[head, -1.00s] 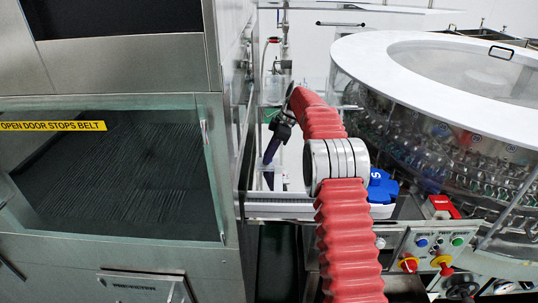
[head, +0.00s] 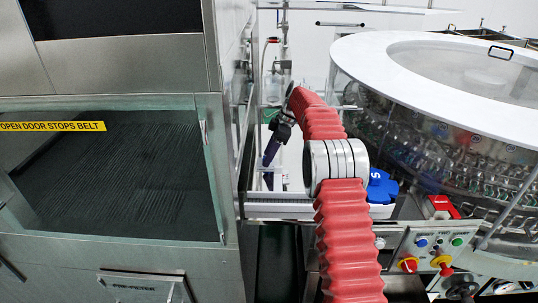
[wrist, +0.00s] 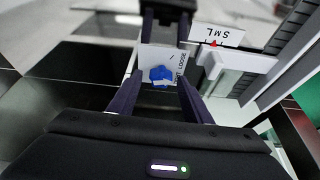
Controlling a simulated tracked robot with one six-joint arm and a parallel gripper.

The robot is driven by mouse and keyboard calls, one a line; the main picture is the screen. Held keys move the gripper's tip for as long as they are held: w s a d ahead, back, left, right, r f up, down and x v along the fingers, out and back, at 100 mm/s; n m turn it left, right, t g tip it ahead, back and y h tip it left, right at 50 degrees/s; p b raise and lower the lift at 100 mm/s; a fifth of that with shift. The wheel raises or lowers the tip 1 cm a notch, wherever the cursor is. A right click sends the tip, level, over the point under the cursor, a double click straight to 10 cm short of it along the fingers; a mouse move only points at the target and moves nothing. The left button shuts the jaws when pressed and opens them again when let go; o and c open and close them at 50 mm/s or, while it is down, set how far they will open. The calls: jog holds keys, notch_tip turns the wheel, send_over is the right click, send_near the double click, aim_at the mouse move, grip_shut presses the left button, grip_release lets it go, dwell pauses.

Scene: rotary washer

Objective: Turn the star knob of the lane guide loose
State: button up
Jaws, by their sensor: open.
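The blue star knob (wrist: 160,74) shows in the wrist view in front of a white plate (wrist: 153,54) marked LOOSE. My gripper (wrist: 159,82) is open, with one dark purple finger on each side of the knob in the picture. I see no contact, and I cannot tell how far the fingertips are from the knob in depth. In the head view my gripper (head: 269,160) points down beyond my red-sleeved arm; the star knob cannot be made out there.
A glass-fronted washer (head: 430,140) with a white round top stands right. A blue part (head: 381,187) and a control panel (head: 430,250) sit close right of my arm. A steel cabinet with a glass door (head: 120,180) fills the left.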

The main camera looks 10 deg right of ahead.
jog(key=shift+d+r, duration=0.25)
jog(key=shift+r, duration=0.25)
jog(key=s+d, duration=0.1)
jog(key=d, duration=0.2)
jog(key=s+d, duration=0.1)
jog(key=d, duration=0.3)
jog(key=s+d, duration=0.1)
jog(key=d, duration=0.3)
jog(key=shift+s+d, duration=0.25)
jog(key=shift+s+a, duration=0.1)
